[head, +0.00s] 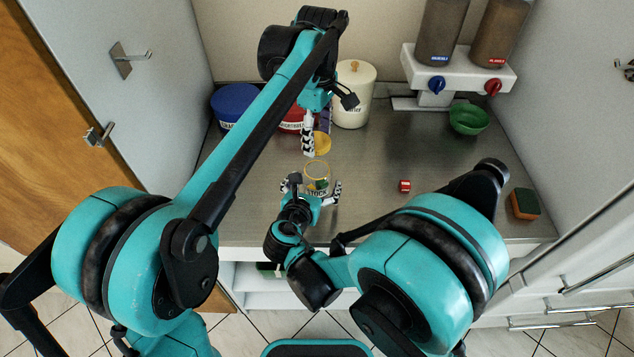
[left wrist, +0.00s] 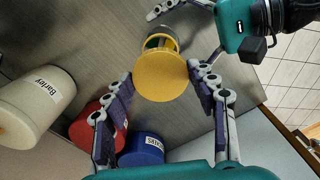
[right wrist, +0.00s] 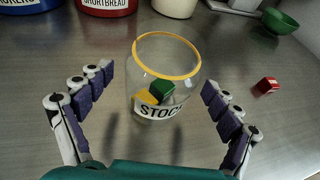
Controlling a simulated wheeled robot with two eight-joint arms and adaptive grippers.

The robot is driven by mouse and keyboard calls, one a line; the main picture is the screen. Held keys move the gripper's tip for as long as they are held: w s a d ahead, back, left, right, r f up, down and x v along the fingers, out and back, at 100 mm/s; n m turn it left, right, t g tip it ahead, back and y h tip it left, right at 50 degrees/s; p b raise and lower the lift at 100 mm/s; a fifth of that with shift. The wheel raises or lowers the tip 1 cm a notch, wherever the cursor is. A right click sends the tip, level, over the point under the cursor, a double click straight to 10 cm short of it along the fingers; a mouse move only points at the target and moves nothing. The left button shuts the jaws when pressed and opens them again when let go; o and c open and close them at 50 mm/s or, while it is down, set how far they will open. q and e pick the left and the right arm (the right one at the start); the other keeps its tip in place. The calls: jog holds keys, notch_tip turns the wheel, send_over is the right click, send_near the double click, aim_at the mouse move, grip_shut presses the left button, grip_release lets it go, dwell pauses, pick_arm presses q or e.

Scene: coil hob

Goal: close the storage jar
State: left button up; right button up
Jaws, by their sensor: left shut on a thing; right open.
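The storage jar is a clear glass with a yellow rim and a label reading STOCK (right wrist: 158,110). It stands upright and open on the counter, with green and yellow blocks inside, and shows in the head view (head: 317,181). My left gripper (head: 312,140) is shut on the round yellow lid (head: 322,144), which is held behind the jar and apart from it. In the left wrist view the lid (left wrist: 160,76) sits between the fingertips and partly hides the jar. My right gripper (right wrist: 160,105) is open, with one finger on each side of the jar.
A red block (head: 404,186) lies right of the jar, and a sponge (head: 525,204) is farther right. Cream (head: 354,95), red (right wrist: 105,5) and blue (head: 234,104) canisters line the back.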

jog(key=shift+x, duration=0.9)
jog(key=c, duration=1.8)
pick_arm(q)
send_over(318, 158)
jog(key=s, duration=0.3)
jog(key=shift+w+f, duration=0.15)
jog(key=shift+f, duration=2.35)
jog(key=shift+f, duration=0.9)
jog(key=shift+f, duration=0.5)
